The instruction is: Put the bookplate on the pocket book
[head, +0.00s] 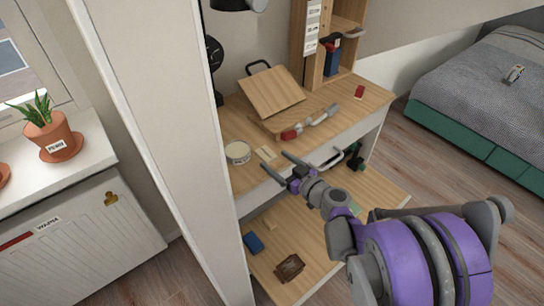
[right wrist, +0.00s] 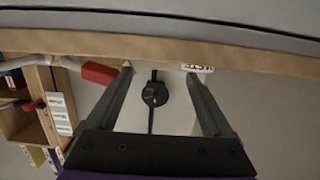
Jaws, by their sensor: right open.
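A small cream card (head: 266,154), which looks like the bookplate, lies on the desk near its front edge, right of a round tin. A small blue book-like item (head: 253,243) lies on the low shelf and a small red item (head: 359,91) lies at the desk's right; I cannot tell which is the pocket book. My right gripper (head: 274,161) is open and empty at the desk's front edge, close to the card. In the right wrist view its fingers (right wrist: 158,72) are apart with nothing between them. My left gripper is not in view.
The round tin (head: 237,153), a wooden book stand (head: 271,92) and a red-and-grey tool (head: 310,122) stand or lie on the desk (head: 228,112). The desk edge (right wrist: 240,55) crosses the right wrist view. A brown item (head: 289,267) lies on the low shelf. A white panel (head: 150,100) rises at left.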

